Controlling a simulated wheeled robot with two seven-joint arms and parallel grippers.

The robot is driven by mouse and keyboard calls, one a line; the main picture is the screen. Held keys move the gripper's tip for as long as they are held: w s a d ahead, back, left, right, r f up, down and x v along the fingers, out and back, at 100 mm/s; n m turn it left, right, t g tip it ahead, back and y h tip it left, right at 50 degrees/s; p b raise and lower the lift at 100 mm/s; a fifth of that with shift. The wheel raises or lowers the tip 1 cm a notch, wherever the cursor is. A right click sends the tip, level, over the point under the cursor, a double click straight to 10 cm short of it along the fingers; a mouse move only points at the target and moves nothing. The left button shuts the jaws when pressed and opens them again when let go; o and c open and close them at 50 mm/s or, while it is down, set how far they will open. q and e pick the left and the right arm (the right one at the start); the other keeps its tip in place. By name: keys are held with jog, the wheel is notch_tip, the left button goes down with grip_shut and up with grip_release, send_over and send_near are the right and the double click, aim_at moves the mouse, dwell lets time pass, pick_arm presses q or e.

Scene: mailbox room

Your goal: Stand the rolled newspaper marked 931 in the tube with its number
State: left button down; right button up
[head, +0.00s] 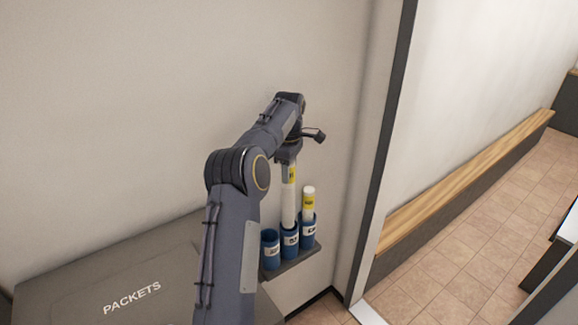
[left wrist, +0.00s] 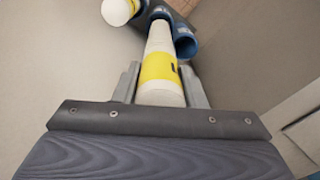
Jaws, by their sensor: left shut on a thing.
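My left gripper (head: 289,154) is shut on a white rolled newspaper (head: 288,205) with a yellow band; the newspaper also shows in the left wrist view (left wrist: 160,65). It hangs upright, its lower end at the mouth of the middle blue tube (head: 290,245). I cannot tell how far, if at all, it is inside. The left blue tube (head: 270,252) looks empty. The right blue tube (head: 308,238) holds another yellow-banded roll (head: 308,203). The numbers on rolls and tube labels are too small to read. My right gripper is out of view.
The tubes stand on a dark wall shelf (head: 296,262). A grey box lid marked PACKETS (head: 130,285) lies to the left. A dark door frame (head: 385,150) and a wood-topped bench (head: 470,175) are to the right. The wall behind is bare.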

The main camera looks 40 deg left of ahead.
pick_arm(q)
jog(key=shift+f+b, duration=2.4)
jog(key=shift+f, duration=2.3)
jog(key=c, duration=0.8)
grip_release()
notch_tip(320, 180, up, 8)
send_over(289, 194)
jog(key=w+a, duration=0.1)
jog(key=w, duration=0.1)
jog(key=shift+s+a+f, duration=0.1)
jog(key=shift+s+f, duration=0.05)
jog(key=shift+s, duration=0.05)
